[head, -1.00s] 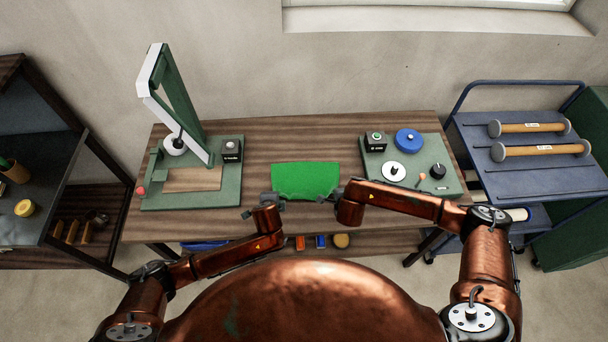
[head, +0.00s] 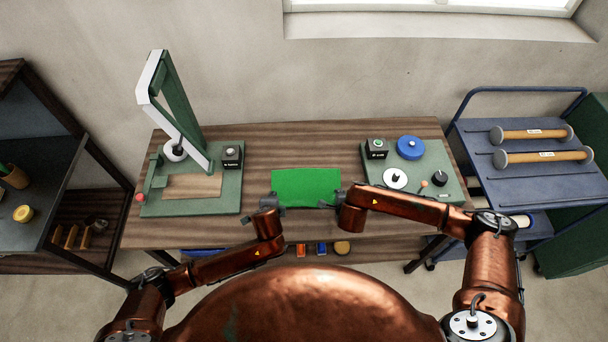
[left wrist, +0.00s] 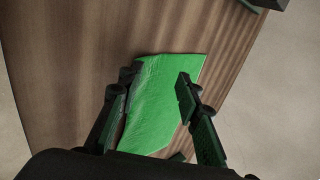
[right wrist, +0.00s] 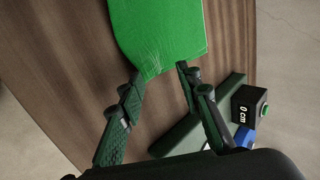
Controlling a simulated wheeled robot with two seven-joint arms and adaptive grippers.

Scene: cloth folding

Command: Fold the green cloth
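The green cloth (head: 306,184) lies on the wooden table between the two devices, as a roughly rectangular patch. I cannot tell how many layers it has. My left gripper (head: 270,201) is at its near left corner. In the left wrist view the fingers (left wrist: 157,92) are apart, with the cloth (left wrist: 160,110) showing between and beyond them. My right gripper (head: 343,197) is at the near right corner. In the right wrist view its fingers (right wrist: 160,78) are apart, with a slightly creased end of the cloth (right wrist: 158,35) between their tips. The arms partly hide the near corners.
A green device with a tall frame (head: 215,194) stands on the left of the table (head: 290,140). A green panel (head: 436,155) with a blue disc (head: 410,148) and knobs stands on the right, near my right gripper. The table behind the cloth is clear.

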